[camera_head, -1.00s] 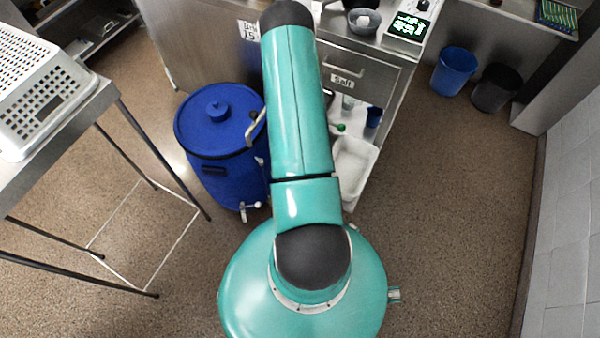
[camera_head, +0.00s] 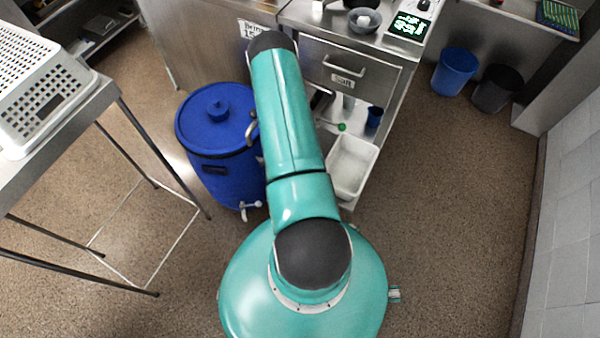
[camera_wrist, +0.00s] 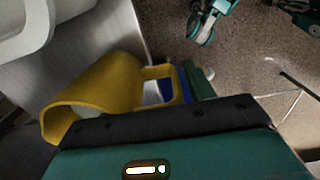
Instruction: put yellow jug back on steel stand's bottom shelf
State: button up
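The yellow jug (camera_wrist: 100,88) shows large in the wrist view, its rounded open end toward the left and a handle-like opening toward the right. It lies right up against the dark front of my gripper (camera_wrist: 160,115). One teal finger shows just right of the jug; the other is hidden. My gripper appears shut on the jug, though the contact itself is hidden. In the head view, my arm hides the jug and gripper. The steel stand (camera_head: 377,80) is behind my arm, its bottom shelf partly visible, with a white tub (camera_head: 352,165) at its near end.
A blue barrel (camera_head: 215,150) with a tap stands close left of my arm. A small blue cup (camera_head: 374,116) and a green-tipped item (camera_head: 342,127) are on the shelf behind the tub. A table with a perforated basket (camera_head: 35,95) is at left. Floor at right is clear.

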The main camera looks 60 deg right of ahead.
grip_shut()
jog(key=shift+r, duration=0.2)
